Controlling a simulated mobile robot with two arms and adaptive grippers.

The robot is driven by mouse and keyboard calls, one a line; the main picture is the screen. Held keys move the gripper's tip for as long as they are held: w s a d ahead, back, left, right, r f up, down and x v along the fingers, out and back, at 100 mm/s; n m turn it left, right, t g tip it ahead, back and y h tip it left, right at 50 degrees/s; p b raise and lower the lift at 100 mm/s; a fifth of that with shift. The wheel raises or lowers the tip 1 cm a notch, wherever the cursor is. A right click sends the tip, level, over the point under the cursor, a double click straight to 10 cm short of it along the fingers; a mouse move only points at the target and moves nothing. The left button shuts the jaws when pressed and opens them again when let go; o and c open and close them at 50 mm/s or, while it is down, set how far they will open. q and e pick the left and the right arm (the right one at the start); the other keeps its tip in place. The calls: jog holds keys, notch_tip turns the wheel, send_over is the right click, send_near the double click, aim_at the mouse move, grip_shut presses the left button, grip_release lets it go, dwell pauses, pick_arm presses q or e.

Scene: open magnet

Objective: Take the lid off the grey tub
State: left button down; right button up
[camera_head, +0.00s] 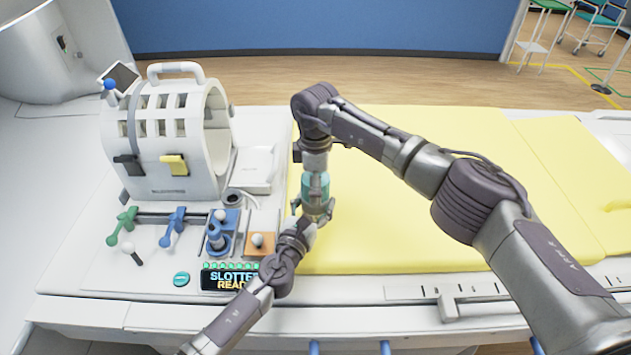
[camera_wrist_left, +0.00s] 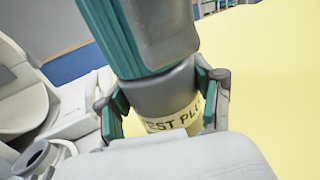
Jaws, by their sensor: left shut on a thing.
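The grey tub (camera_wrist_left: 155,97) stands between the two fingers of my left gripper (camera_wrist_left: 163,103) in the left wrist view. A pale label with partly hidden dark letters wraps its lower part. My left gripper (camera_head: 313,212) is shut on the tub and holds it upright near the yellow pad's left edge. My right gripper (camera_head: 315,187) points down from above, with teal and grey parts over the tub's top. They also fill the top of the left wrist view (camera_wrist_left: 120,35). The lid is hidden there, and I cannot tell whether the right gripper grips it.
A white ring-shaped scanner model (camera_head: 165,140) stands at the left. Green and blue levers, a blue block (camera_head: 222,230), an orange block (camera_head: 262,243) and a dark display (camera_head: 230,278) lie before it. The yellow pad (camera_head: 400,235) is clear to the right.

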pick_arm(q)
jog(key=shift+f, duration=0.1)
pick_arm(e)
jog(key=c, duration=1.2)
jog(key=n, duration=0.6)
jog(key=shift+n, duration=0.4)
jog(key=n, duration=0.4)
jog(key=shift+r+n, duration=0.1)
jog(key=shift+n, duration=0.3)
jog(key=n, duration=1.1)
jog(key=shift+n, duration=0.3)
jog(key=n, duration=0.4)
jog(key=shift+n, duration=0.4)
jog(key=n, duration=2.1)
jog(key=shift+r, duration=0.1)
jog(key=n, duration=0.5)
jog(key=shift+r, duration=0.2)
